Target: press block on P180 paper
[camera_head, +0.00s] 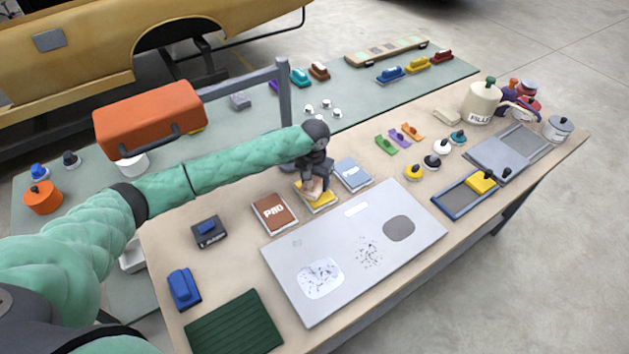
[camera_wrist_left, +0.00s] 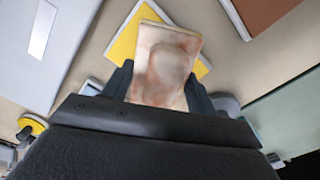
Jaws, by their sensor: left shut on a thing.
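A pale beige block with reddish-brown smudges (camera_wrist_left: 165,65) is between the fingers of my left gripper (camera_head: 313,177), which is shut on it. The block also shows in the head view (camera_head: 312,188), right over a yellow sheet or pad (camera_head: 323,204) with a white edge. The yellow pad shows around the block in the left wrist view (camera_wrist_left: 125,42). I cannot tell whether the block touches the pad. No P180 label is readable on it; the block and gripper cover part of it. My right gripper is not in view.
A brown pad (camera_head: 275,213) lies left of the yellow one and a blue pad (camera_head: 353,174) to its right. A grey panel with patches (camera_head: 335,277) lies in front. A dark blue tray (camera_head: 458,208) with a yellow block stands right. A grey post (camera_head: 285,90) stands behind.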

